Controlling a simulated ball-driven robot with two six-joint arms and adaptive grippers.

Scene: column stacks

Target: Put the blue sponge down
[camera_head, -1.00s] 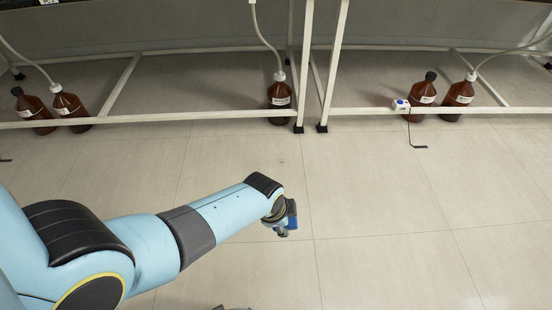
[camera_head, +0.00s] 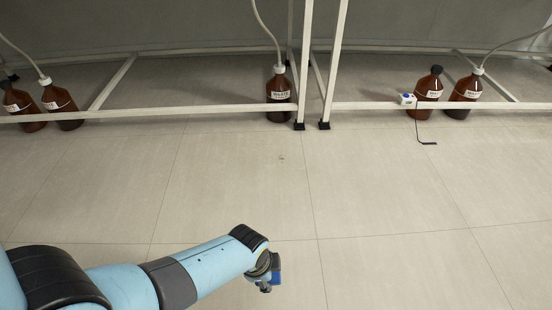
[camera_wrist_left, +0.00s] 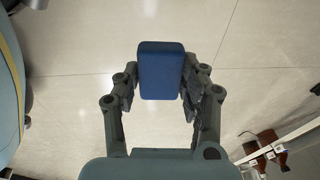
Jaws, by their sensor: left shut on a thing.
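The blue sponge (camera_wrist_left: 161,70) is a rounded block held between the two fingers of my left gripper (camera_wrist_left: 160,92) in the left wrist view. In the head view, the left gripper (camera_head: 264,285) is at the lower middle, at the end of my light blue arm. My right gripper is not in view.
Pale tiled floor (camera_head: 390,200) is clear ahead. Along the back, white bench frames (camera_head: 185,112) stand with brown bottles, including one in the middle (camera_head: 278,97) and two at right (camera_head: 428,92). A small white device (camera_head: 407,100) with a black cable sits by the right frame.

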